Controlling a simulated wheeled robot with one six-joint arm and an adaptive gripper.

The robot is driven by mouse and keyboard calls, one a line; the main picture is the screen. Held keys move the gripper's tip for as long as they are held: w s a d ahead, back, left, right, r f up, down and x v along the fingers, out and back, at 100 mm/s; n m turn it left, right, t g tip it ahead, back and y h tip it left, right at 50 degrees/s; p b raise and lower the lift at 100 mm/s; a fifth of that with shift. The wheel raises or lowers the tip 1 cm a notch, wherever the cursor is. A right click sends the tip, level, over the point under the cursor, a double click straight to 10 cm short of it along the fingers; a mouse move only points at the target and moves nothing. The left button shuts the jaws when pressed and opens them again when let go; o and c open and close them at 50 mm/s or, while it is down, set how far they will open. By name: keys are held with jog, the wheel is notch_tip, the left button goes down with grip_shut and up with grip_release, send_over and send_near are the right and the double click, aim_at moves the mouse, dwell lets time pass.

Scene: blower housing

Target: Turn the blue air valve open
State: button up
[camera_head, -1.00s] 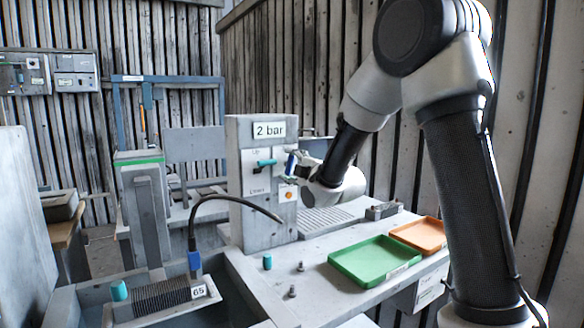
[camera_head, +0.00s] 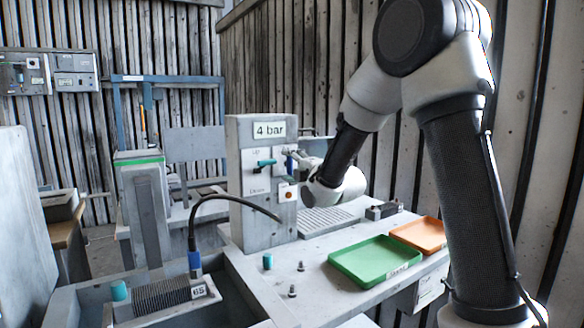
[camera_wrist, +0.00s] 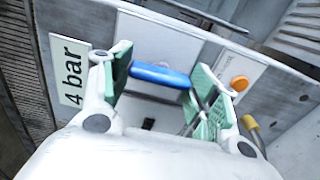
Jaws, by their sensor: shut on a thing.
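The blue air valve (camera_wrist: 160,75) shows as a blue bar handle on a pale plate in the wrist view. My gripper (camera_wrist: 163,82) has its green-padded fingers at either end of the handle and is shut on it. In the head view my gripper (camera_head: 298,162) is at the front of the grey panel (camera_head: 262,216), and only a sliver of the blue handle (camera_head: 289,163) shows. The pressure sign (camera_head: 269,130) on the panel reads 4 bar; it also shows in the wrist view (camera_wrist: 70,76).
A teal lever (camera_head: 266,163) between Up and Down labels sits left of the valve. An orange round button (camera_wrist: 240,84) is close by my right finger. A green tray (camera_head: 375,262), an orange tray (camera_head: 420,234) and small pegs lie on the bench. A black hose arches in front.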

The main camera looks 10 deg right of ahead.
jog(key=o, duration=1)
jog(key=v, duration=0.7)
jog(key=shift+s, duration=0.25)
